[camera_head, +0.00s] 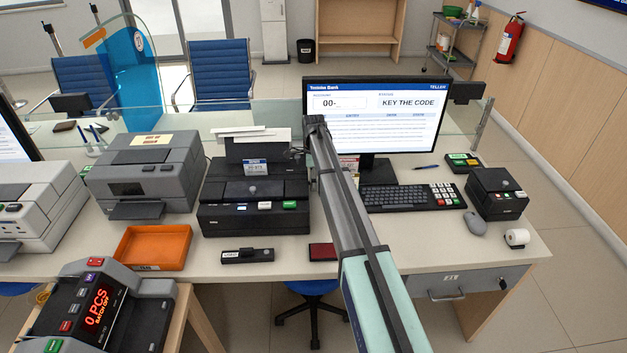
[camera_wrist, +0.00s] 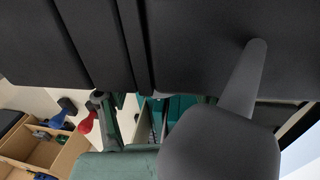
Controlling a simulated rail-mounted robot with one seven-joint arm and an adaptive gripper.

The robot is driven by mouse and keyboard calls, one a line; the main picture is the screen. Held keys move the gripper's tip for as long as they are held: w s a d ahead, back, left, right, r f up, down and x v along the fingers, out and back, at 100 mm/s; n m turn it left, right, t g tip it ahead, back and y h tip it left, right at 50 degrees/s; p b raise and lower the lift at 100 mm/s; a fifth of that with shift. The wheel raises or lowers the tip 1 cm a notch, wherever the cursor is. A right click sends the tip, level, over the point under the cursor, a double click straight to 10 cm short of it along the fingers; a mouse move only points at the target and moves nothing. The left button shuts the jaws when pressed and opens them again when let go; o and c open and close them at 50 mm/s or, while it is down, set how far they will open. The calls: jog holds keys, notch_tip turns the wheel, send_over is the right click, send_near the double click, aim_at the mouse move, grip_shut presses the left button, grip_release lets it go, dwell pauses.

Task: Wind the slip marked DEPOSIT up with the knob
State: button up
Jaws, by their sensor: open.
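A black slip printer (camera_head: 254,212) stands mid-counter. I cannot read DEPOSIT on any slip. My gripper (camera_head: 299,153) is at the printer's upper right side, small and dark against it; it is open, and no slip shows in it. I cannot make out the knob in the head view; my arm and gripper cover part of that side. In the wrist view, a dark body (camera_wrist: 70,45) fills the top, with a grey rounded shape and stem before it, unclear what.
A grey printer (camera_head: 150,175) and an orange tray (camera_head: 152,247) are to the left. A stamp-like black block (camera_head: 247,256) and a red pad (camera_head: 323,252) lie in front.

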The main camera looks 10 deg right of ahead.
jog(key=c, duration=1.1)
jog(key=shift+c, duration=0.2)
